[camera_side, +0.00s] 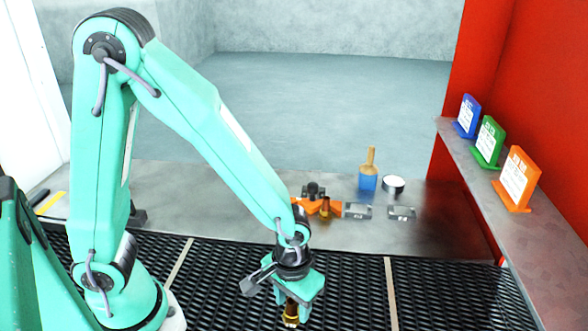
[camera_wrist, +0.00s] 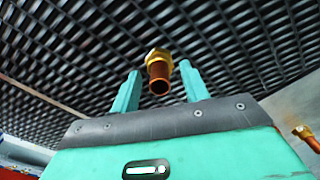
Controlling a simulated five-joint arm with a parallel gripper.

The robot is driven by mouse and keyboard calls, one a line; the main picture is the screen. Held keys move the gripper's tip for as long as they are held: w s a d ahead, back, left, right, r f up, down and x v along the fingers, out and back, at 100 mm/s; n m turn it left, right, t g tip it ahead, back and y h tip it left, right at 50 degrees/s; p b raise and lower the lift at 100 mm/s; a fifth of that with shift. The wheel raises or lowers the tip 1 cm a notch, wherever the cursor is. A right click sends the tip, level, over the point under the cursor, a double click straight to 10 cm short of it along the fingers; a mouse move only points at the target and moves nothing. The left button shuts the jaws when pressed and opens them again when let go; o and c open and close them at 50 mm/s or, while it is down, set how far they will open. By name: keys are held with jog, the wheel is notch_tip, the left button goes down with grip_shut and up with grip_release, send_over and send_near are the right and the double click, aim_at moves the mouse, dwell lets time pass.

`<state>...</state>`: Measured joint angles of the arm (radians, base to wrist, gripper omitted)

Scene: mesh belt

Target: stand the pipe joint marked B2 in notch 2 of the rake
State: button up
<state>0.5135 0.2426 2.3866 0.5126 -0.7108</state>
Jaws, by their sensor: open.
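A brass and copper pipe joint (camera_side: 291,314) is at my gripper on the black mesh belt (camera_side: 345,290). In the wrist view this pipe joint (camera_wrist: 159,72) lies between my two teal fingers, with a gap on each side. My gripper (camera_wrist: 160,80) is open; in the side view my gripper (camera_side: 291,299) points down and partly covers the joint. No B2 mark is readable. A second copper and brass joint (camera_wrist: 308,137) shows at the wrist view's right edge. An orange piece (camera_side: 309,207) on the metal ledge may be the rake; its notches cannot be made out.
Two small grey plates (camera_side: 357,211) (camera_side: 402,213) lie on the ledge. Behind them stand a blue brush with a wooden handle (camera_side: 368,172) and a round white-topped tin (camera_side: 393,184). Blue (camera_side: 467,116), green (camera_side: 488,142) and orange (camera_side: 517,180) card stands line the right shelf.

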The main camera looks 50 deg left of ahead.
grip_shut()
dwell(0.4)
jog(key=shift+r, duration=0.1)
jog(key=shift+r, duration=2)
jog(key=s+d+r, duration=0.5)
jog(key=s+r, duration=0.2)
jog(key=s, duration=0.3)
jog(key=shift+d, duration=0.4)
